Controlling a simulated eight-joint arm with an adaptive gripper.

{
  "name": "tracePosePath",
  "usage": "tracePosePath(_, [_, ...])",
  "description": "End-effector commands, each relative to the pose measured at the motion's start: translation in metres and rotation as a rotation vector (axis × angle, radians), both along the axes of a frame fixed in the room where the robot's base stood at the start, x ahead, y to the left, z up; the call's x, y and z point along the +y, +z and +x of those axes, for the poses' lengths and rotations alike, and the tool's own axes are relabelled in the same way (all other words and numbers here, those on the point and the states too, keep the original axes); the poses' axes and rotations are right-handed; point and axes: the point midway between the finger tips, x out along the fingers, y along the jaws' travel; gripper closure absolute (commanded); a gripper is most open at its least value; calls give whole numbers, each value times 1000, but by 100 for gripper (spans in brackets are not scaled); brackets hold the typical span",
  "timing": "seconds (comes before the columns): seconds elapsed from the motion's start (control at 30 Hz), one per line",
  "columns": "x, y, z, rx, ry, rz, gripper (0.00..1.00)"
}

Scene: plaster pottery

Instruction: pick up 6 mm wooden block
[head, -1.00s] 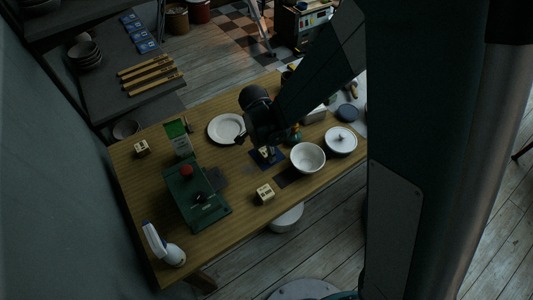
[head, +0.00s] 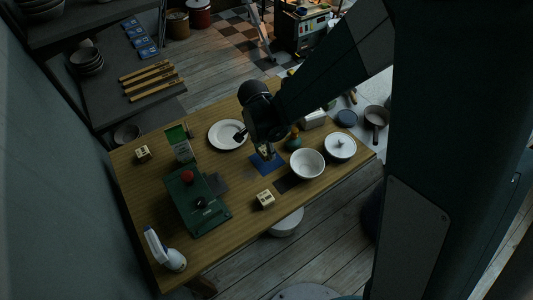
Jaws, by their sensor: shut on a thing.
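My gripper (head: 265,148) is over the blue mat (head: 268,167) in the middle of the table. It is shut on a small pale wooden block (head: 264,153), which is partly hidden by the fingers. The block's marking cannot be read, and whether it is clear of the mat is hard to tell. A second pale block with dark lettering (head: 265,200) stands near the front edge. A third lettered block (head: 142,153) stands at the far left of the table. Their lettering is too small to read surely.
A white plate (head: 226,135) lies behind left. A green device with a red knob (head: 197,205) and a spray bottle (head: 165,252) stand left. A small green bottle (head: 294,138) is close by.

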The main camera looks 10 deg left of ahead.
Motion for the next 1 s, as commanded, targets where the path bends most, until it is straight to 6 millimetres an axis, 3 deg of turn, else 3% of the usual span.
tracePosePath(0.2, [0, 32, -1, 0, 0, 0, 82])
tracePosePath(0.4, [0, 50, 0, 0, 0, 0, 82])
tracePosePath(1.0, [0, 56, 0, 0, 0, 0, 82])
